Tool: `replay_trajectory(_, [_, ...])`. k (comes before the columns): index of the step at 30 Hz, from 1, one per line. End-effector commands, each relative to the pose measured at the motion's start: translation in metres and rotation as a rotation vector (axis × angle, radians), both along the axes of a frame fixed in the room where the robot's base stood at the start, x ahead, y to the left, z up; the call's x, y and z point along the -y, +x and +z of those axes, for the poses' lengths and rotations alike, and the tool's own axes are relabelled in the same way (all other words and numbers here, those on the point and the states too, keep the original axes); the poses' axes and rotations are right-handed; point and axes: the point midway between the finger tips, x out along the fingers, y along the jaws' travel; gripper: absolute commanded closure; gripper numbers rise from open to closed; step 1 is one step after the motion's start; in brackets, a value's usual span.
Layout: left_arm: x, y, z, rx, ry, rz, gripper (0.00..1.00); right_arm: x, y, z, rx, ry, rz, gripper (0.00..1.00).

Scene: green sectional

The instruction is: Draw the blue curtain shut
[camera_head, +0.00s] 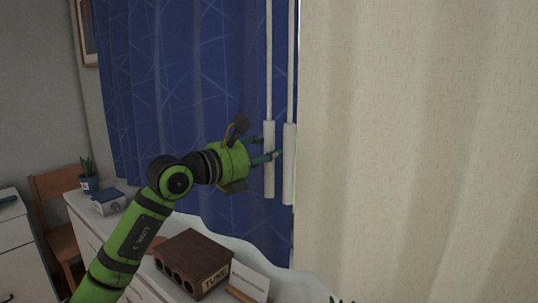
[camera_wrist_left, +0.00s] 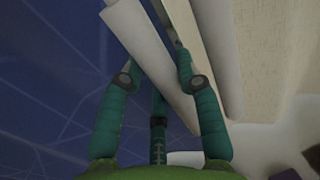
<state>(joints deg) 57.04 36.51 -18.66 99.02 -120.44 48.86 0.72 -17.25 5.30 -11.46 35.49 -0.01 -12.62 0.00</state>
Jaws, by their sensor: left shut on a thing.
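The blue curtain (camera_head: 180,75) with pale crossing lines hangs from the left to the middle of the head view, its right edge close to the cream curtain. A white wand (camera_head: 268,184) with a thick handle hangs at its right edge. My left gripper (camera_head: 267,156) is shut on this wand's handle. In the left wrist view the handle (camera_wrist_left: 150,45) passes between the teal fingers (camera_wrist_left: 157,75), with the blue curtain (camera_wrist_left: 50,75) behind at left. A second white wand (camera_head: 289,180) hangs just right of the held one. My right gripper is not in view.
A cream curtain (camera_head: 420,140) fills the right side. Below, a white dresser (camera_head: 85,222) carries a dark wooden box (camera_head: 195,262), a white card (camera_head: 250,280), a small box (camera_head: 108,203) and a potted plant (camera_head: 88,182). A wooden chair (camera_head: 50,190) stands at left.

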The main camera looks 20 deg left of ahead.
Motion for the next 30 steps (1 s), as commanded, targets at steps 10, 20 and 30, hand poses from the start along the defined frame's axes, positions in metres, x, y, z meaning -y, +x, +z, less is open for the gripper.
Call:
replay_trajectory(10, [0.005,-0.002,0.0,0.002,-0.002,-0.011,1.0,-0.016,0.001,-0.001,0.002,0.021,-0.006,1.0])
replay_trajectory(20, [0.004,-0.001,0.0,0.001,-0.002,-0.009,0.41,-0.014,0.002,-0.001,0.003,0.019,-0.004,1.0])
replay_trajectory(30, [-0.006,-0.013,0.0,0.002,0.0,-0.005,0.41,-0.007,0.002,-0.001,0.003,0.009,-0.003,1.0])
